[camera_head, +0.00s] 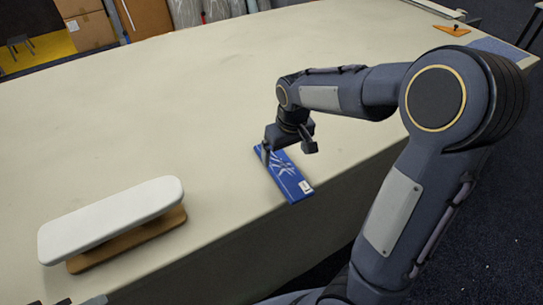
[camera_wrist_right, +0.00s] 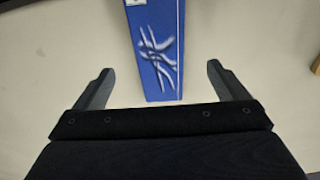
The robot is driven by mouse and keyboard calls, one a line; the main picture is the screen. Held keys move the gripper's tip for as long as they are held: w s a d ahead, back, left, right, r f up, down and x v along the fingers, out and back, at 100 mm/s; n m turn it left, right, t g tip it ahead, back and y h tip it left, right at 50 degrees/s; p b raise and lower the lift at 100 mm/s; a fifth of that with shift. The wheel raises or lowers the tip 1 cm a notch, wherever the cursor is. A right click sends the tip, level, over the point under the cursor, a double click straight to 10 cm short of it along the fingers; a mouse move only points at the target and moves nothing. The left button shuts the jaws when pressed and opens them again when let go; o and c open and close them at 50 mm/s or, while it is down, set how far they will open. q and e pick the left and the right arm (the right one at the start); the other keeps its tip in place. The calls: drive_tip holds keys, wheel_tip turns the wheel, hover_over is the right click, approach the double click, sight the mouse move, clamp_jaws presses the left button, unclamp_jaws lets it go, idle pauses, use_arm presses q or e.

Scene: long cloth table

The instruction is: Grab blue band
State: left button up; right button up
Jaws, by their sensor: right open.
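The blue band is a flat blue box (camera_head: 290,181) with a pale tool picture printed on it. It lies on the table near the front edge in the head view. My right gripper (camera_head: 288,151) is over the far end of the box. In the right wrist view the blue box (camera_wrist_right: 157,50) runs up from between the fingers to the top edge. The right gripper (camera_wrist_right: 158,88) is open, with one finger on each side of the box's near end and visible gaps on both sides. My left gripper does not show clearly.
A white board on a brown base (camera_head: 112,217) stands at the left front of the cloth table (camera_head: 180,95). A small orange piece (camera_head: 451,30) lies at the far right. Cardboard boxes (camera_head: 90,28) stand beyond the table. The table's middle is clear.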

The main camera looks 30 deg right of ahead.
sight(282, 168)
drive_tip(key=f, duration=0.2)
drive_tip(key=w+f, duration=0.1)
drive_tip(key=f, duration=0.4)
drive_tip(key=shift+w+d, duration=0.1)
drive_tip(key=shift+w, duration=0.15)
drive_tip(key=shift+c, duration=0.2)
drive_tip(key=c, duration=1)
